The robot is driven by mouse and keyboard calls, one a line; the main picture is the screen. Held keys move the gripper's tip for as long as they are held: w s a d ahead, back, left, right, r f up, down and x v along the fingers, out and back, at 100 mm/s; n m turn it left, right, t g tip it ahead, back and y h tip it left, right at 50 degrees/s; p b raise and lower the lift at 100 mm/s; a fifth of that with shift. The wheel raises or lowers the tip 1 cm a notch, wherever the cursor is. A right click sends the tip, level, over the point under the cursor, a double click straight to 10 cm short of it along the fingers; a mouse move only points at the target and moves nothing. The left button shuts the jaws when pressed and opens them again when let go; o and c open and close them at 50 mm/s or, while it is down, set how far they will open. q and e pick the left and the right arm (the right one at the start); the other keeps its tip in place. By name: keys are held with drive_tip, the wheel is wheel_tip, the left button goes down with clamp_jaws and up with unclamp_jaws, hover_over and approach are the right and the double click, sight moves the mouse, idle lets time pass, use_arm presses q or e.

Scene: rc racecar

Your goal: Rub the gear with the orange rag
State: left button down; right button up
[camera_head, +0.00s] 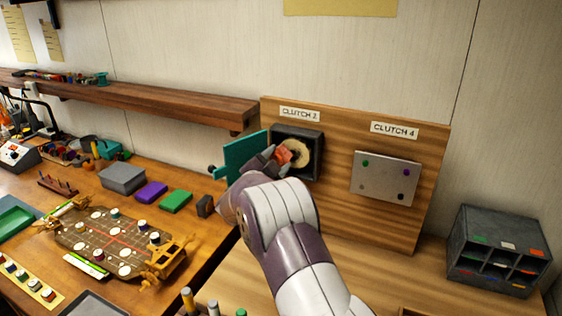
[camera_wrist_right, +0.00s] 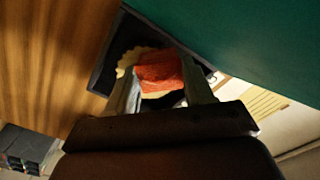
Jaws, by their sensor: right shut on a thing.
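My right gripper (camera_head: 275,158) reaches into the open dark box (camera_head: 314,137) under the CLUTCH 2 label on the wooden panel. It is shut on the orange rag (camera_head: 284,154), which also shows between the fingers in the right wrist view (camera_wrist_right: 160,72). The pale, toothed gear (camera_head: 301,154) sits inside the box, just behind and beside the rag. In the right wrist view the rag overlaps the gear (camera_wrist_right: 127,60); I cannot tell whether they touch. My left gripper is not in view.
A green door panel (camera_head: 245,154) stands open at the box's left side, close to my right gripper. A closed metal plate (camera_head: 385,178) sits under the CLUTCH 4 label. A dark compartment organizer (camera_head: 498,250) stands at the right. The left bench holds a racecar chassis (camera_head: 110,240).

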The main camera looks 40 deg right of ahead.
drive_tip(key=shift+a, duration=0.1)
drive_tip(key=v, duration=0.6)
drive_tip(key=shift+w, duration=0.1)
drive_tip(key=shift+a, duration=0.1)
drive_tip(key=v, duration=0.2)
drive_tip(key=shift+s+a, duration=0.25)
drive_tip(key=shift+a, duration=0.1)
